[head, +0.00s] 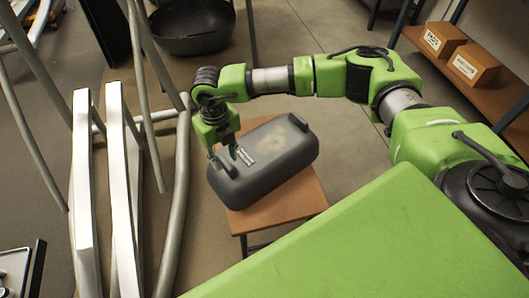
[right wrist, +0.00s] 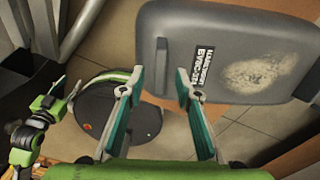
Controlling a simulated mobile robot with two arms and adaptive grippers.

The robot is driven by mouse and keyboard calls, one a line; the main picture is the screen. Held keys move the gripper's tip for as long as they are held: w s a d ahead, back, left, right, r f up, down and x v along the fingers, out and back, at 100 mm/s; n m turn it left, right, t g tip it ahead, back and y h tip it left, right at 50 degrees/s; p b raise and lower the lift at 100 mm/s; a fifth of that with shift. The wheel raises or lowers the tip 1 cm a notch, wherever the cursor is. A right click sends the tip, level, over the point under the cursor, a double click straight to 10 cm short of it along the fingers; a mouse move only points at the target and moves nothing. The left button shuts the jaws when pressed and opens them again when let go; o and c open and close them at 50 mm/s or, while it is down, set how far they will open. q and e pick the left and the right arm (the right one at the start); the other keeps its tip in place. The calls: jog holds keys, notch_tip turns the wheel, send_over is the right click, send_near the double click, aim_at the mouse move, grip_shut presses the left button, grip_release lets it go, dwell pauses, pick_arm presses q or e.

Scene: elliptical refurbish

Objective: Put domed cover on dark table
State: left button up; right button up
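My right gripper (head: 228,160) is at the cover's left end, pointing down. In the right wrist view its fingers (right wrist: 160,78) are apart, with the cover's raised handle (right wrist: 161,65) appearing between the tips; contact cannot be told. The cover also shows in this view (right wrist: 225,25). A green and black arm part (right wrist: 42,125), seemingly my left arm, shows small there. I cannot pick out a dark table with certainty.
Silver bars (head: 125,190) and bent tubes stand at the left. A black bowl-like object (head: 190,28) lies at the back. A wooden shelf (head: 485,85) at the right holds two brown boxes (head: 475,63). Tiled floor behind the stool is clear.

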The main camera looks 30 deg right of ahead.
jog(key=shift+f, duration=1.45)
grip_shut()
jog(key=shift+w+r, duration=0.1)
jog(key=shift+r, duration=0.1)
